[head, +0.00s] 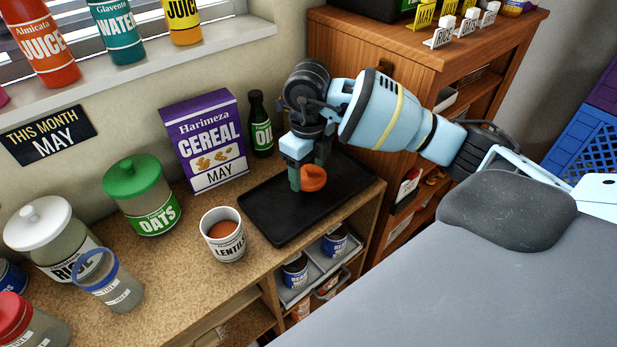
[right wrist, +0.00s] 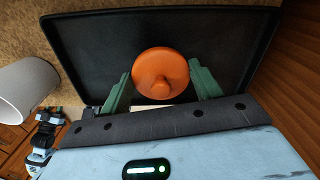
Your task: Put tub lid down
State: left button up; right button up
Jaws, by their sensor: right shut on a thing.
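The orange round tub lid with a knob (head: 314,178) is at my right gripper's fingertips (head: 307,182), over the black tray (head: 270,217). In the right wrist view the lid (right wrist: 160,73) lies between the two green fingers (right wrist: 161,88), knob toward the camera. My right gripper is shut on the lid. The lid is at or just above the tray's surface; I cannot tell whether it touches. The lentils tub (head: 228,246) stands open left of the tray, with orange-brown contents showing.
The purple cereal box (head: 205,140) and an oil bottle (head: 260,125) stand behind the tray. The oats jar (head: 143,195), rice jar (head: 45,240) and a blue-rimmed tub (head: 115,288) stand at left. A wooden shelf unit (head: 390,50) stands at right. The tray's front-left part is clear.

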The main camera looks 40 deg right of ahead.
aim_at(308, 179)
notch_tip(308, 179, down, 3)
jog(key=shift+r, duration=0.1)
pick_arm(q)
jog(key=shift+w+r, duration=0.15)
pick_arm(e)
jog(key=shift+f, duration=0.2)
jog(key=o, duration=1)
jog(key=shift+c, duration=0.2)
jog(key=shift+r, duration=0.15)
jog(key=shift+r, duration=0.3)
pick_arm(q)
jog(key=shift+w+r, duration=0.2)
jog(key=shift+r, duration=0.1)
pick_arm(e)
notch_tip(308, 179, up, 12)
jog(key=shift+s+f, duration=0.1)
jog(key=shift+f, duration=0.15)
